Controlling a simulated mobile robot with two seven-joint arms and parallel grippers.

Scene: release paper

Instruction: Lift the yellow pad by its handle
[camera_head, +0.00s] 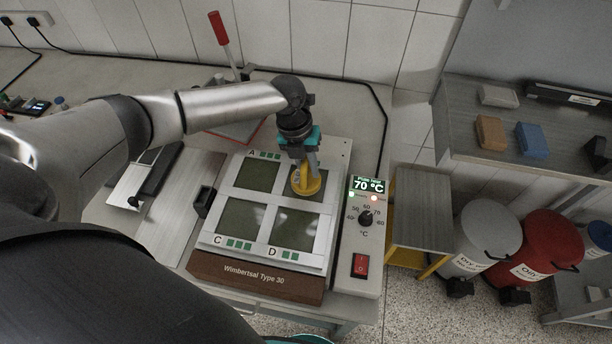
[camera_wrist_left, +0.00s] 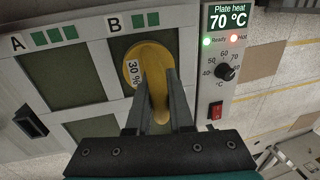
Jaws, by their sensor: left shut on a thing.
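The yellow pad (camera_head: 300,189) is round, with an upright handle, and is over window B of the hot plate (camera_head: 319,236). In the left wrist view the yellow pad (camera_wrist_left: 144,58) bears a white "30 %" label, and its front part is hidden behind the fingers. My left gripper (camera_head: 311,170) points down from above and is shut on the pad's handle. Its two fingers also show in the left wrist view (camera_wrist_left: 157,95). I cannot tell whether the pad touches the plate. My right gripper is not in view.
A control box (camera_head: 362,235) right of the windows reads 70 °C and has a knob and a red switch. A red-handled lever (camera_head: 221,31) stands behind. A shelf with an orange block (camera_head: 490,133) and a blue block (camera_head: 531,140) is at right, above bins.

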